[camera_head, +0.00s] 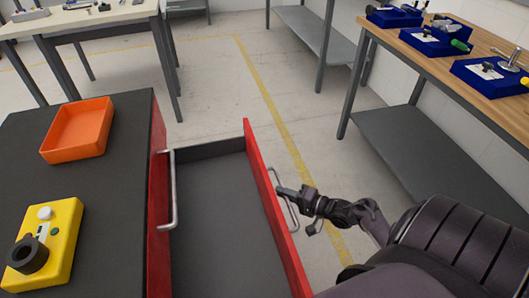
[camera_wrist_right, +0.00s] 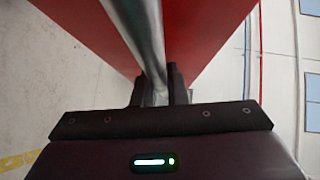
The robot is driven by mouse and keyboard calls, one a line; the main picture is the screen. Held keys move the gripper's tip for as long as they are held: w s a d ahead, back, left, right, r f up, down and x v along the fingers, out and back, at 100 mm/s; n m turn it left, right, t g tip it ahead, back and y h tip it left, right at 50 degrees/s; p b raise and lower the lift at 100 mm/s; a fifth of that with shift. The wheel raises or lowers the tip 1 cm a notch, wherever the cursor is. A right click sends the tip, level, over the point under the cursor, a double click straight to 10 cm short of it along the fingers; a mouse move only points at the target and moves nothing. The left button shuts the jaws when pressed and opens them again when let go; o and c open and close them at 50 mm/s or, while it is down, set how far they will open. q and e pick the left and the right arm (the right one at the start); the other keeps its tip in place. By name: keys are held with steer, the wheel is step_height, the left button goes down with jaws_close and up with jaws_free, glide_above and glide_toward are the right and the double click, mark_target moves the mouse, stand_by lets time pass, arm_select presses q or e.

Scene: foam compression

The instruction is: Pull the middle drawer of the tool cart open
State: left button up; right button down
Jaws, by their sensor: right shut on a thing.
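The tool cart (camera_head: 120,215) has a dark top and red sides and stands at the left in the head view. One red-fronted drawer (camera_head: 225,220) is pulled well out to the right, and its grey inside looks empty. Another handle (camera_head: 172,190) sits on the cart's front above it. My right gripper (camera_head: 287,192) is at the open drawer's metal handle (camera_head: 292,215), on the outer side of the red front. In the wrist view the gripper's fingers (camera_wrist_right: 160,88) are shut around the handle bar (camera_wrist_right: 145,35). My left gripper is not in view.
An orange tray (camera_head: 78,130) and a yellow device (camera_head: 45,243) lie on the cart top. A pale table (camera_head: 80,18) stands at the back left. Open floor (camera_head: 225,95) lies beyond the drawer.

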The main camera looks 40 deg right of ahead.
steer(key=shift+s+d, duration=0.2)
steer(key=shift+d, duration=0.3)
steer(key=shift+s+d, duration=0.15)
steer(key=shift+d, duration=0.3)
steer(key=c, duration=1.5)
jaws_free()
steer(key=shift+o, duration=0.2)
steer(key=shift+s, duration=0.1)
steer(key=v, duration=0.7)
steer(key=shift+s, duration=0.3)
steer(key=shift+d, duration=0.1)
